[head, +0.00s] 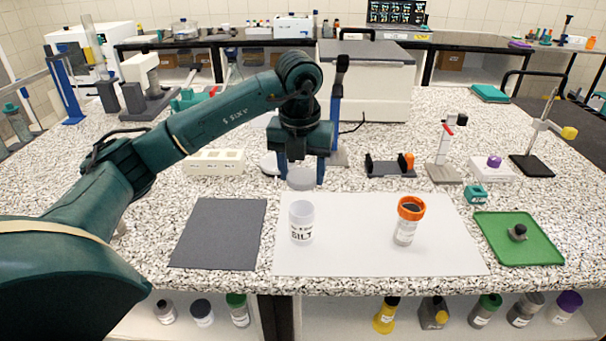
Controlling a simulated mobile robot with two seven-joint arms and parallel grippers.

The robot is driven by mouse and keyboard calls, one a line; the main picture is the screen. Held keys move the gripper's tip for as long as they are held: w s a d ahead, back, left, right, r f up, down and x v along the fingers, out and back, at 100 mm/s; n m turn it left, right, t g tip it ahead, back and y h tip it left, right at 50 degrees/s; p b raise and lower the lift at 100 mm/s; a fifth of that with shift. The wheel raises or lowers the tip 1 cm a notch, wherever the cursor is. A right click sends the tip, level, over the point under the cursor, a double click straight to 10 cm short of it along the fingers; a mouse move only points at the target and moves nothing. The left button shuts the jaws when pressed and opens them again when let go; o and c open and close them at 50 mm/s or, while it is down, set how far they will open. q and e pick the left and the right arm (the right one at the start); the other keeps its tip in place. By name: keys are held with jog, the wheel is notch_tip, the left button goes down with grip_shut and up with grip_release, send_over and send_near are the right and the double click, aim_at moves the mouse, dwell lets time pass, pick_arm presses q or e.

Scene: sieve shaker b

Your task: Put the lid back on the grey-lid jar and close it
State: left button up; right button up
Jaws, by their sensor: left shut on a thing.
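A clear-white jar (301,221) labelled SILT stands upright and without a lid near the left end of the white mat. My left gripper (304,180) points down, shut on a pale grey lid (301,177). In the picture the lid is just above the jar's mouth, apart from it. I cannot tell exactly how far behind the jar it is. The fingers partly hide the lid. My right gripper is not in view.
A jar with an orange top (409,220) stands on the white mat (350,258). A dark grey mat (219,234) lies left, and a green tray (517,252) with a small dark object lies right. A white rack (214,162) and several devices stand behind.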

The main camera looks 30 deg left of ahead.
aim_at(302, 223)
pick_arm(q)
jog(key=shift+f+b, duration=0.4)
jog(key=shift+f, duration=0.2)
notch_tip(302, 223, down, 4)
jog(key=b, duration=0.3)
jog(key=shift+f, duration=0.15)
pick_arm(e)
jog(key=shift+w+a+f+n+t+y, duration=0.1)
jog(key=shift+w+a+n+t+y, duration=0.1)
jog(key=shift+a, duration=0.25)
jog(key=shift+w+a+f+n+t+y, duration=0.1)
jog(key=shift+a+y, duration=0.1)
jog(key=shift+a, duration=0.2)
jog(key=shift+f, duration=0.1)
pick_arm(q)
jog(key=shift+f, duration=0.1)
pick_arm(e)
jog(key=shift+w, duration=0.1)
pick_arm(q)
jog(key=shift+f+b, duration=0.5)
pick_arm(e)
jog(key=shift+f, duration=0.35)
